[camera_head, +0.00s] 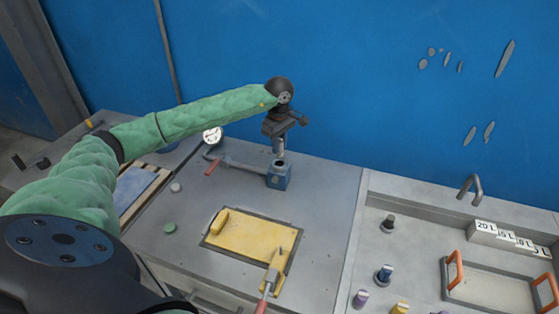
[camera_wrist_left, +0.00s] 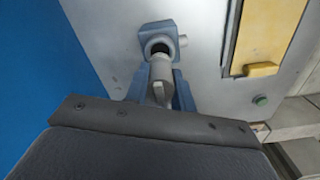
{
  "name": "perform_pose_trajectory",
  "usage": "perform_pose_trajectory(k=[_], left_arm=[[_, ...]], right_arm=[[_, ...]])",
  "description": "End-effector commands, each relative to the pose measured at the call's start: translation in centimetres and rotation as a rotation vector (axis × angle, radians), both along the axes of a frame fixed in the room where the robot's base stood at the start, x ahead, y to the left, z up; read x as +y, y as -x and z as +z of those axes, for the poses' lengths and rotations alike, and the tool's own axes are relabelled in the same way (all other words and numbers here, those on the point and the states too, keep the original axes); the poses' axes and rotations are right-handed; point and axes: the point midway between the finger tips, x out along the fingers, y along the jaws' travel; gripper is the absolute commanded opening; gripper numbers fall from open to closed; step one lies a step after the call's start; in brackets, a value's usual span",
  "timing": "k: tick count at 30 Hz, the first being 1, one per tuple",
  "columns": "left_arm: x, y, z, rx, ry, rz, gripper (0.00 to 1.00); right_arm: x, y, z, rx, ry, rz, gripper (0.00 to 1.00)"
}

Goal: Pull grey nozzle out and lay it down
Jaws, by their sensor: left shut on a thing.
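The grey nozzle (camera_head: 279,147) is in my left gripper (camera_head: 280,135), which is shut on it above the blue block. In the left wrist view, the nozzle (camera_wrist_left: 161,72) sits between the two blue-grey fingers of my left gripper (camera_wrist_left: 160,92). The blue block (camera_head: 279,179) stands on the grey worktop, with a dark round opening in its top. This opening also shows in the blue block (camera_wrist_left: 146,34) in the left wrist view. The nozzle's lower end appears just above the opening, clear of it. My right gripper is in neither view.
A lever with a red grip (camera_head: 210,169) reaches left from the block. Bare worktop (camera_head: 325,205) lies right of the block.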

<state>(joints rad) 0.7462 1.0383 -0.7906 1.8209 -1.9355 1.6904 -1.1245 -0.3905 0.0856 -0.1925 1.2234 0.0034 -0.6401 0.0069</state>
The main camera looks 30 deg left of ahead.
Motion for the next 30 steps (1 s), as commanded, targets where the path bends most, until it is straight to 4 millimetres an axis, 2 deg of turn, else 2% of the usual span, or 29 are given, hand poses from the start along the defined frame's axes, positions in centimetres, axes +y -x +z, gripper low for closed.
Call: perform_pose_trajectory(k=[21,30], left_arm=[[0.0,0.0,3.9,-0.001,0.000,-0.001,0.00],[0.0,0.0,4.0,0.000,0.000,0.000,0.00]], right_arm=[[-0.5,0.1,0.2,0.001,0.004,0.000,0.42],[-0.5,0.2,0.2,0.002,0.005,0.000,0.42]])
